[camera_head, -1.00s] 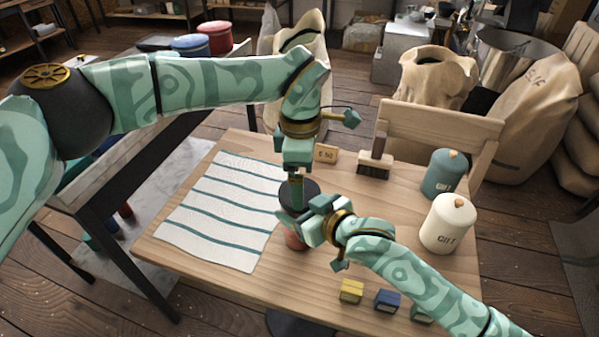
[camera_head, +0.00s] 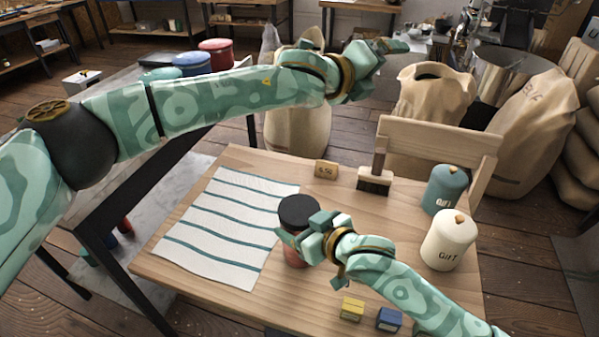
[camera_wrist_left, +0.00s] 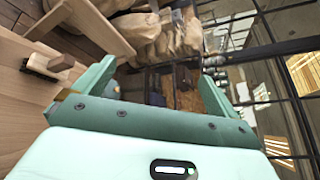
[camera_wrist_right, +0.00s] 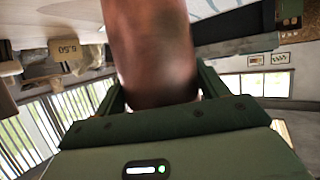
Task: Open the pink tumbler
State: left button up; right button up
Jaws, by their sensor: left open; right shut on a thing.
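The pink tumbler (camera_head: 294,256) stands upright near the front middle of the wooden table, with a black lid (camera_head: 298,209) on its top. My right gripper (camera_head: 304,240) is shut on the tumbler's body from the right side, below the lid. The tumbler's body (camera_wrist_right: 150,45) fills the space between the fingers in the right wrist view. My left gripper (camera_head: 390,46) is raised high above the far side of the table, well away from the tumbler. In the left wrist view its jaws (camera_wrist_left: 150,88) are open, with nothing between them.
A striped cloth (camera_head: 225,225) lies left of the tumbler. A blue canister (camera_head: 443,188) and a white canister (camera_head: 447,242) stand at right. A brush (camera_head: 375,180) and price sign (camera_head: 326,170) are at the back. Yellow (camera_head: 352,308) and blue (camera_head: 389,319) small boxes lie in front.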

pick_arm(q)
jog(key=a+f+n+g+y, duration=0.1)
jog(key=a+f+n+y, duration=0.3)
jog(key=f+y, duration=0.15)
jog(key=g+y, duration=0.6)
jog(key=g, duration=0.4)
send_over(299, 208)
jog(key=f, duration=0.9)
jog(key=shift+s+d, duration=0.1)
jog(key=shift+d, duration=0.2)
jog(key=shift+a+f+t+y, duration=0.25)
jog(key=shift+t, duration=0.05)
notch_tip(299, 208, down, 7)
jog(key=shift+f, duration=0.2)
jog(key=shift+c, duration=0.4)
